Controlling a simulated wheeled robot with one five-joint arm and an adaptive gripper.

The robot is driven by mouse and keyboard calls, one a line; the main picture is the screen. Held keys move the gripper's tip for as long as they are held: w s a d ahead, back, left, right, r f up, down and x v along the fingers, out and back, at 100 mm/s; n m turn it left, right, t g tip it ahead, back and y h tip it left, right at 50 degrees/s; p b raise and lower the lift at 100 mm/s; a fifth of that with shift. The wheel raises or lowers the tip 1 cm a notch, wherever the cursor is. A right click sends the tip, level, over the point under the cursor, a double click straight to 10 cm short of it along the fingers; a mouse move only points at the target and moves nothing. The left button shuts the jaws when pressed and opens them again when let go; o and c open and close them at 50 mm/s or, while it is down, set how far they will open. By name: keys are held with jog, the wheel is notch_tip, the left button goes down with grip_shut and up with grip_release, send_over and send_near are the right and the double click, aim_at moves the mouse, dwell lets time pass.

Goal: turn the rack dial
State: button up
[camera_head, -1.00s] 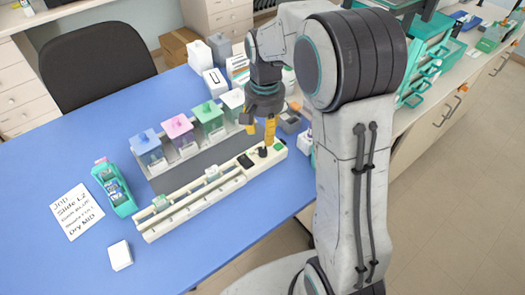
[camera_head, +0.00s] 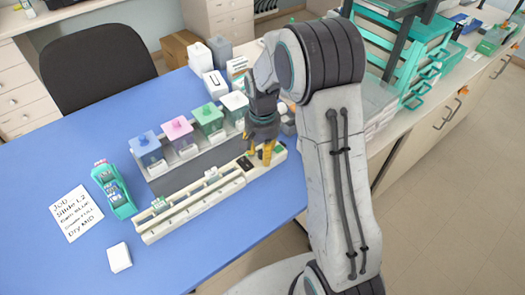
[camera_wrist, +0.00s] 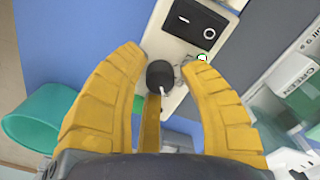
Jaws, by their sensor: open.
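The rack (camera_head: 190,210) is a long cream tray on the blue table, with numbered slots along it and a black switch (camera_wrist: 195,22) near its right end. The black rack dial (camera_wrist: 161,74) has a pale pointer mark and sits near that end. In the wrist view the dial lies between the two yellow fingers of my gripper (camera_wrist: 163,62), with a visible gap to each finger. In the head view my gripper (camera_head: 260,154) points down over the rack's right end and hides the dial. My gripper is open and holds nothing.
Staining jars with blue (camera_head: 145,140), pink (camera_head: 176,128), green (camera_head: 208,114) and white lids stand behind the rack. A teal holder (camera_head: 114,190), a note (camera_head: 76,212) and a white block (camera_head: 119,257) lie to the left. The table's front left is clear.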

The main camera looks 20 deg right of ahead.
jog(key=shift+o, duration=0.3)
grip_shut()
dwell(0.4)
jog(key=n+b, duration=0.1)
jog(key=n, duration=0.3)
jog(key=shift+f, duration=0.1)
jog(key=n+b, duration=0.1)
jog(key=n, duration=0.2)
jog(key=shift+n, duration=0.3)
jog(key=n+b, duration=0.1)
jog(key=n, duration=0.5)
jog(key=n+b, duration=0.1)
jog(key=n, duration=0.5)
jog(key=shift+n, duration=0.3)
